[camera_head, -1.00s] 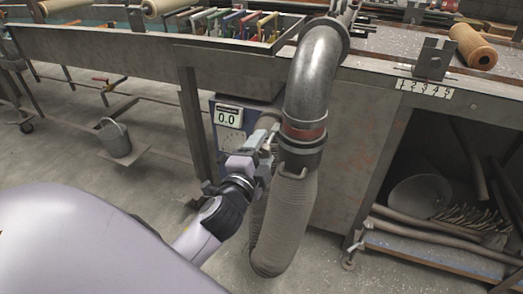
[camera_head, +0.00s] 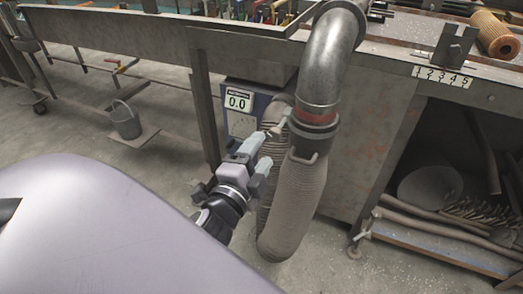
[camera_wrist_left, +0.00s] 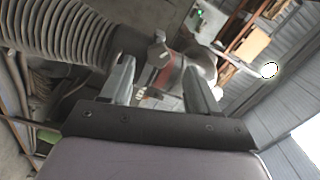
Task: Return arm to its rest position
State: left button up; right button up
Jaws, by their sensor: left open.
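My left gripper (camera_head: 268,146) is open and empty in the head view, just left of a metal pipe elbow (camera_head: 326,60) and its ribbed grey hose (camera_head: 298,190). In the left wrist view the two fingers (camera_wrist_left: 158,88) stand apart. Past them show the hose's dark collar (camera_wrist_left: 130,42) and the red band (camera_wrist_left: 166,72) of the pipe. I cannot tell whether a finger touches the collar. My right gripper is not in view.
A metal bench with a lower shelf (camera_head: 440,248) stands ahead and to the right. A bucket (camera_head: 126,120) stands at the left. Floor at the left is mostly clear.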

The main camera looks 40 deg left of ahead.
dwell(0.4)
pick_arm(q)
jog(key=s+d+f+n+g+h, duration=0.2)
jog(key=s+d+f+n, duration=0.1)
jog(key=f, duration=0.4)
jog(key=s+d+f+n+g+h, duration=0.3)
jog(key=s+f, duration=0.1)
jog(key=f, duration=0.4)
jog(key=s+d+f+n+g+h, duration=0.2)
jog(key=s+d+f+n, duration=0.15)
jog(key=f, duration=0.35)
notch_tip(320, 180, up, 11)
jog(key=a+p, duration=0.1)
jog(key=p, duration=1.2)
jog(key=shift+s+a+f, duration=0.15)
jog(key=shift+s+f, duration=0.05)
jog(key=shift+s, duration=0.15)
jog(key=shift+f, duration=0.1)
